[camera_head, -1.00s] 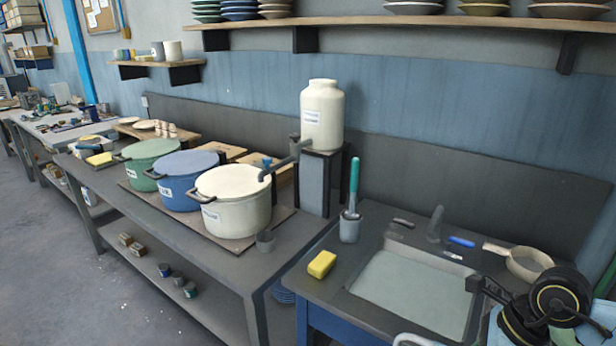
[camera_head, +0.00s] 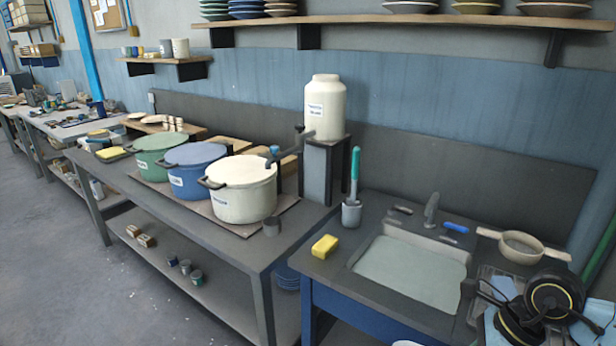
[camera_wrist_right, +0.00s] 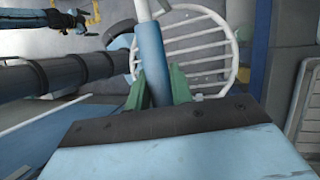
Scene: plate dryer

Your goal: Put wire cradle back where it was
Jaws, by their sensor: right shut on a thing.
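The wire cradle (camera_wrist_right: 194,48) shows in the right wrist view as a round white grid of parallel wires inside a white rim. A blue cylindrical grip (camera_wrist_right: 155,74) stands in front of it, with a white rod above. My right gripper (camera_wrist_right: 157,88) has green fingers, which are shut around the blue grip, one on each side. Whether the grid touches anything behind it is hard to tell. In the head view only a small white edge shows at the bottom, possibly the cradle's rim.
A sink (camera_head: 412,272) is set in the right counter, with a yellow sponge (camera_head: 325,246) and a brush cup (camera_head: 351,213) to its left. A pan (camera_head: 520,246) lies at the right. Large pots (camera_head: 240,190) fill the left bench.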

